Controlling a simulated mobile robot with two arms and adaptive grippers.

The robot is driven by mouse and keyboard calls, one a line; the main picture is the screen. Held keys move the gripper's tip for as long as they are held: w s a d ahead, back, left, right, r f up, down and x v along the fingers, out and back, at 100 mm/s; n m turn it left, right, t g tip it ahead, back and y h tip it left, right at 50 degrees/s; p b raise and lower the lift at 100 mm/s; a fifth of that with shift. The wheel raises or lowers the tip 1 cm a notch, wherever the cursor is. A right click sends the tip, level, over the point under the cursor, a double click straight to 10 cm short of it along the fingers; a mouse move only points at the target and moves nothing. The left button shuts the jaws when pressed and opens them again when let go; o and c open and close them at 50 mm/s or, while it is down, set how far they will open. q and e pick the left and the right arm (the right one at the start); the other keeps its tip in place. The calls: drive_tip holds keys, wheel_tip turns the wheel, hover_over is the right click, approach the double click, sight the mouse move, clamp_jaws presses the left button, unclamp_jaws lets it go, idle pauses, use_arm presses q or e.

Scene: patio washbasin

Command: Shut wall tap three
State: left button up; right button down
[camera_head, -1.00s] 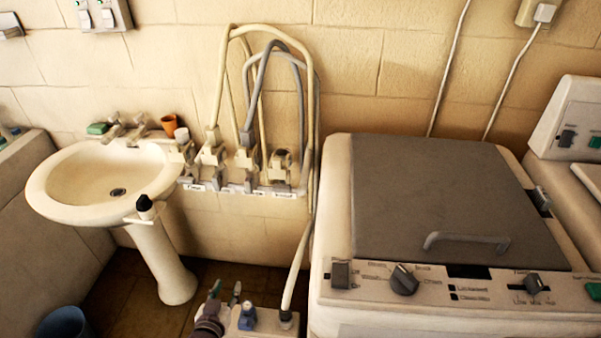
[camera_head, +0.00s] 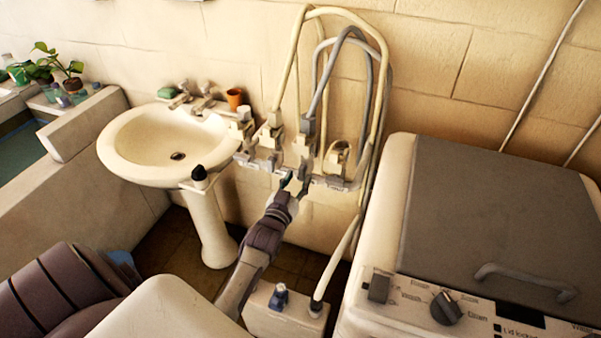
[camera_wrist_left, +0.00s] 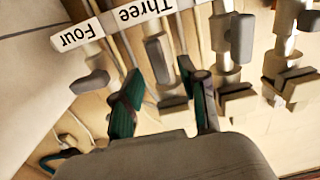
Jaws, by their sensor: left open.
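Wall tap three (camera_head: 303,142) is in the row of taps on the tiled wall, with a grey hose on it. In the left wrist view its "Three" label (camera_wrist_left: 145,12) is upside down, and a grey lever (camera_wrist_left: 158,60) shows near that label. My left gripper (camera_head: 294,183) is just below and in front of the row, under tap three. Its green-padded fingers (camera_wrist_left: 165,103) are apart, with nothing held between them. The lever is beyond the fingertips, roughly in line with the gap; I cannot tell if they touch. My right gripper is out of view.
Tap four (camera_head: 338,158) is to the right, its "Four" label (camera_wrist_left: 76,36) also in the wrist view. Other taps (camera_head: 270,138) stand close on the left. Hoses (camera_head: 378,100) loop above. The washbasin (camera_head: 125,150) is left, the grey-lidded washer (camera_head: 480,200) right.

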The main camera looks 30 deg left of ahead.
use_arm(q)
drive_tip(key=shift+x, duration=0.9)
drive_tip(key=shift+w+a, duration=0.1)
drive_tip(key=shift+w, duration=0.3)
clamp_jaws()
